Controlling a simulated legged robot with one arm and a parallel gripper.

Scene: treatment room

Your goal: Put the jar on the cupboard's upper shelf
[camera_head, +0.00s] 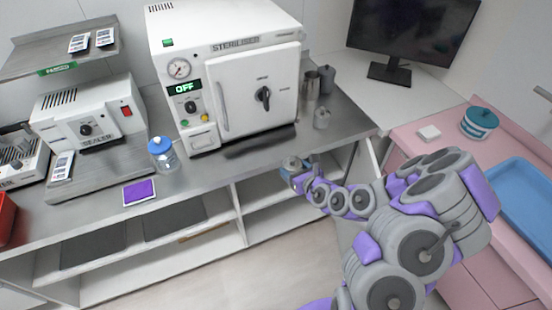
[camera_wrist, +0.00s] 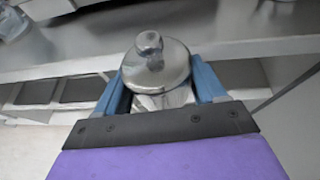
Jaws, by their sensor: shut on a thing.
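My gripper (camera_head: 299,173) is shut on a shiny metal jar. In the wrist view the jar (camera_wrist: 155,65) has a round lid with a ball knob and sits upright between the two blue fingers (camera_wrist: 160,92). The lid hides most of its body. In the head view the gripper is just in front of the steel counter's front edge, above the open cupboard. The cupboard (camera_head: 241,214) has open bays under the counter. Its right bay shows an upper shelf (camera_head: 256,190) and a lower shelf, partly hidden by my arm.
The steriliser (camera_head: 262,60) stands on the counter (camera_head: 215,172), with several metal vessels (camera_head: 321,117) to its right. A blue-lidded glass jar (camera_head: 163,155) and a purple pad (camera_head: 139,192) are left. A pink cabinet (camera_head: 415,150) with a teal jar (camera_head: 479,122) stands right.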

